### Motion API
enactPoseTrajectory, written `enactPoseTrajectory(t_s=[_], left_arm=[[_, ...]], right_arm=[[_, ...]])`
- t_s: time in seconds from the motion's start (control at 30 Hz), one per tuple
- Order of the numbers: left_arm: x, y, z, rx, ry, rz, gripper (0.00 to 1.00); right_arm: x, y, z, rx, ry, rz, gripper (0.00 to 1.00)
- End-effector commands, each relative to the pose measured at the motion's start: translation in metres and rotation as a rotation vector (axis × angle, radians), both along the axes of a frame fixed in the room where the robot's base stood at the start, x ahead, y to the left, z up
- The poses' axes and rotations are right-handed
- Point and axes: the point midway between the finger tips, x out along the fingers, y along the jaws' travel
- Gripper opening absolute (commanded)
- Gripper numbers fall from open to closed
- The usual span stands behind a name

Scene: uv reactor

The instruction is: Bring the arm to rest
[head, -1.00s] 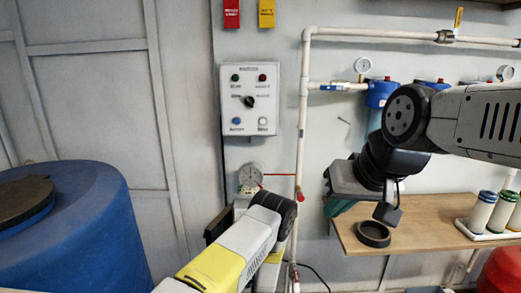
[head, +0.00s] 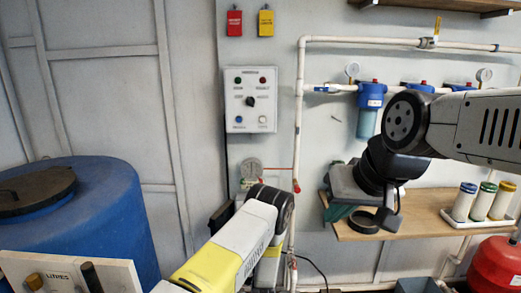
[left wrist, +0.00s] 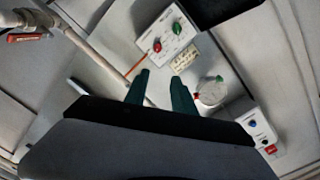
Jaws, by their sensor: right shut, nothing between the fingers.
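My right arm comes in from the right of the head view. Its right gripper (head: 338,212), with green fingers under a grey palm, points down and left in front of the wooden shelf board (head: 415,222); it is shut with nothing in it. My left arm, white and yellow, comes up from the bottom middle, and its gripper is hidden there. In the left wrist view my left gripper (left wrist: 160,85) has its two green fingers apart with nothing between them. It points toward the wall with a small button panel (left wrist: 165,32) and a round gauge (left wrist: 210,92).
A blue tank (head: 125,210) stands left, with a white panel (head: 70,272) in front. A control box (head: 250,100) and white pipes (head: 300,120) are on the wall. The shelf holds a black ring (head: 363,222) and capped bottles (head: 483,202). A red tank (head: 497,268) is below.

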Motion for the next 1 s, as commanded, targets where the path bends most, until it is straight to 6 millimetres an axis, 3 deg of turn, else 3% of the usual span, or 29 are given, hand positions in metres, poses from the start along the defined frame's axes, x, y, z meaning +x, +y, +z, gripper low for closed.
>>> enactPoseTrajectory(t_s=[0.37,0.47,0.63,0.83,1.0], left_arm=[[0.033,0.01,0.059,-0.167,0.105,0.041,0.31],[0.042,0.015,0.086,-0.239,0.15,0.054,0.31],[0.049,0.027,0.153,-0.409,0.258,0.075,0.31],[0.029,0.043,0.236,-0.601,0.396,0.086,0.31],[-0.011,0.058,0.3,-0.734,0.51,0.089,0.31]], right_arm=[[0.0,0.0,0.0,0.0,0.0,0.0,0.0],[0.0,0.0,0.0,0.0,0.0,0.0,0.0],[0.0,0.0,0.0,0.0,0.0,0.0,0.0],[0.0,0.0,0.0,0.0,0.0,0.0,0.0],[0.0,0.0,0.0,0.0,0.0,0.0,0.0]])
